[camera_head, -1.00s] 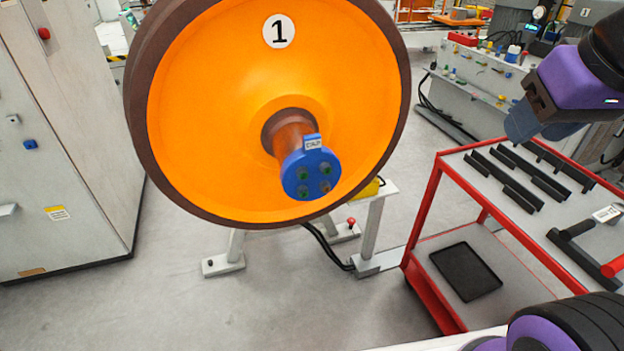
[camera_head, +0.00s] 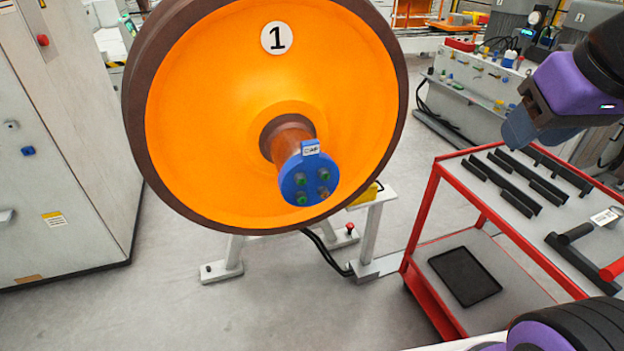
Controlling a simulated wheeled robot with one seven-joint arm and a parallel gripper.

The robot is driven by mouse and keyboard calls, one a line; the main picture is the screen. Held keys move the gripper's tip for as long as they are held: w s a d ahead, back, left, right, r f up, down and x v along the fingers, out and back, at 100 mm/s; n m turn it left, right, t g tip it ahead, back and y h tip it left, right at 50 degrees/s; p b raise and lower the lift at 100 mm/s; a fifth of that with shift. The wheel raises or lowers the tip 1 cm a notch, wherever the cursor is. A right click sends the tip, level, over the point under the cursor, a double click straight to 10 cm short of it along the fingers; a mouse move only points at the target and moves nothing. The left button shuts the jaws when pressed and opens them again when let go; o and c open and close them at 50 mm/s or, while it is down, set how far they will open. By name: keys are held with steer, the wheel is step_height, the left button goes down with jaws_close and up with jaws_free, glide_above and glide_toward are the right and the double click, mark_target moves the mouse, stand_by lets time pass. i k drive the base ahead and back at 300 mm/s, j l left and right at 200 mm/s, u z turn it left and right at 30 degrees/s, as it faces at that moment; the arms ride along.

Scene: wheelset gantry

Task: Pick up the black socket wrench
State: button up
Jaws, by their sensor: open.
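A black bar-shaped tool (camera_head: 578,262) with a short cylindrical end lies at the front right of the red cart's top (camera_head: 510,215). It looks like the black socket wrench, but I cannot be sure, as the right picture edge cuts off that area. A red-handled tool (camera_head: 612,270) lies beside it, partly out of view. My gripper (camera_head: 522,128) is in the air above the back of the cart, apart from the tools. It is open, with nothing seen between its fingers.
Several black holder strips (camera_head: 512,180) stand on the cart top. A black tray (camera_head: 464,276) lies on its lower shelf. A large orange wheel (camera_head: 220,110) with a blue hub cap (camera_head: 309,180) stands left of the cart. A grey cabinet (camera_head: 65,150) is at far left.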

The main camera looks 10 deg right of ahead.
mark_target(610, 218)
steer(key=z, duration=1.6)
